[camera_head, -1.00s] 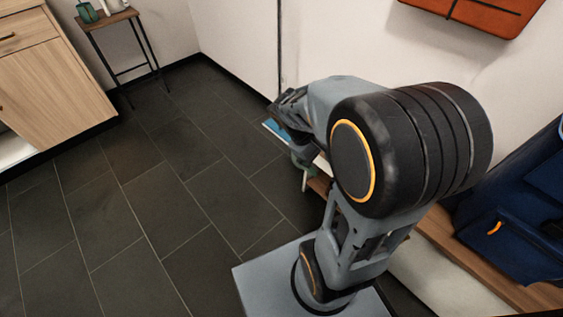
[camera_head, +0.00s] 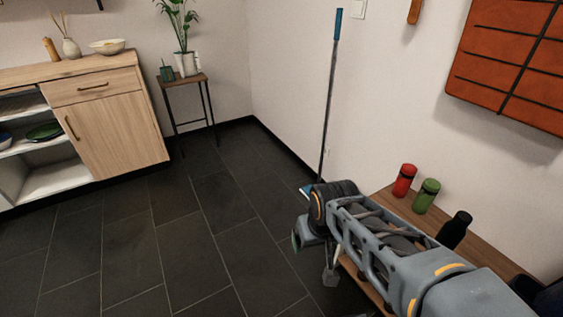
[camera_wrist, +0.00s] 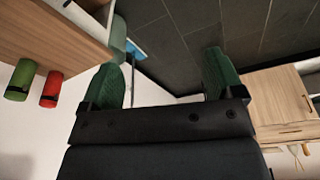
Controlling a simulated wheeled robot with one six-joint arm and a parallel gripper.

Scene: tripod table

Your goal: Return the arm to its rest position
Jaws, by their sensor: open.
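My arm reaches from the lower right toward the middle of the head view, beside a wooden bench (camera_head: 388,203). Its end is small there, with one green fingertip (camera_head: 296,240) showing low over the dark floor. In the wrist view my gripper (camera_wrist: 162,64) has its two green fingers wide apart. Nothing is between them, only floor and white wall behind. The wrist view is turned nearly upside down.
A red bottle (camera_head: 404,180), a green bottle (camera_head: 426,196) and a black bottle (camera_head: 454,230) stand on the bench near my arm. A blue-handled broom (camera_head: 329,95) leans at the wall. A wooden cabinet (camera_head: 118,125) and a plant stand (camera_head: 184,82) are left. Open floor (camera_head: 170,240) lies between.

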